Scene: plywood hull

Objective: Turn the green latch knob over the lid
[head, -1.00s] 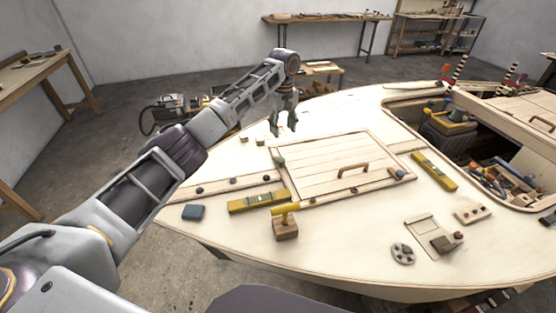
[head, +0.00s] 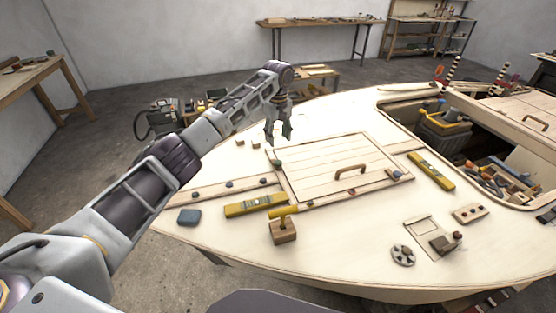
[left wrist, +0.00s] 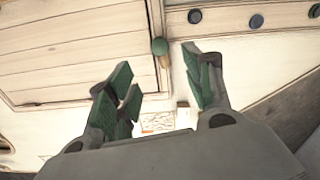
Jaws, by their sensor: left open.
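My left gripper (head: 278,139) is open and empty, pointing down a little beyond the knob. In the left wrist view its green-padded fingers (left wrist: 165,82) stand apart, with the knob ahead of the gap and not touched. My right gripper is not in view.
A strip with several dark knobs (head: 228,183) lies left of the lid. A yellow level (head: 256,205), a yellow-handled tool on a wooden block (head: 283,231) and a blue block (head: 189,216) are nearer. An open hatch (head: 470,150) with tools is at right.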

